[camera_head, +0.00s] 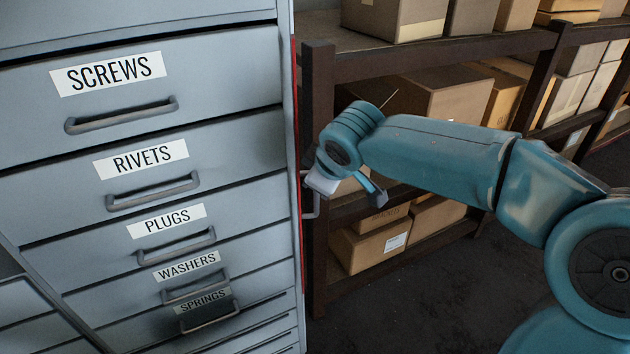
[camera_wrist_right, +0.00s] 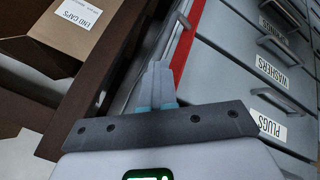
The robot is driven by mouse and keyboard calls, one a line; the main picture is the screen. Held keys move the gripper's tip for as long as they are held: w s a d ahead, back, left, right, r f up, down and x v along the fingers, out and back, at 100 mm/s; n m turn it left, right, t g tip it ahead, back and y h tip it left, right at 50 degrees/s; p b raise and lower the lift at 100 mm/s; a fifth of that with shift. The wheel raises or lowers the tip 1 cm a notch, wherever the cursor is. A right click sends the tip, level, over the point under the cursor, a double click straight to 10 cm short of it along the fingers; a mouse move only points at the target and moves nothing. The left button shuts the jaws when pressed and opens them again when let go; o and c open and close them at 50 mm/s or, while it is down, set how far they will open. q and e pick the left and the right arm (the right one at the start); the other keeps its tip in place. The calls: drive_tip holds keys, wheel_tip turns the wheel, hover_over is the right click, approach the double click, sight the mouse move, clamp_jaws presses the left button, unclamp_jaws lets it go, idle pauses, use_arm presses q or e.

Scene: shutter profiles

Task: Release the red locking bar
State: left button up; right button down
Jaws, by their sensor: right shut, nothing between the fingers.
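The red locking bar (camera_head: 297,130) is a thin upright red strip along the right edge of the grey cabinet. It shows as a broader red strip in the right wrist view (camera_wrist_right: 188,45). A bent grey handle-like piece (camera_head: 314,208) stands out beside the bar, just below my right gripper (camera_head: 320,184). In the right wrist view my right gripper (camera_wrist_right: 157,68) is shut and empty, its fingertips close to the left side of the red strip. I cannot tell whether they touch it. My left gripper is out of view.
The cabinet has labelled drawers with handles, such as the SCREWS drawer (camera_head: 220,80); they look shut. A dark shelf post (camera_head: 319,90) stands close to the cabinet's right side, leaving a narrow gap. Cardboard boxes (camera_head: 372,245) fill the shelves. Dark floor (camera_head: 430,300) is clear at the lower right.

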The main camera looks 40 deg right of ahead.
drive_tip(key=shift+w+d, duration=0.15)
drive_tip(key=shift+d, duration=0.5)
drive_tip(key=shift+w+d, duration=0.15)
drive_tip(key=shift+d, duration=0.65)
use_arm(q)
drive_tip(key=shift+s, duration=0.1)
use_arm(e)
drive_tip(key=shift+a, duration=0.1)
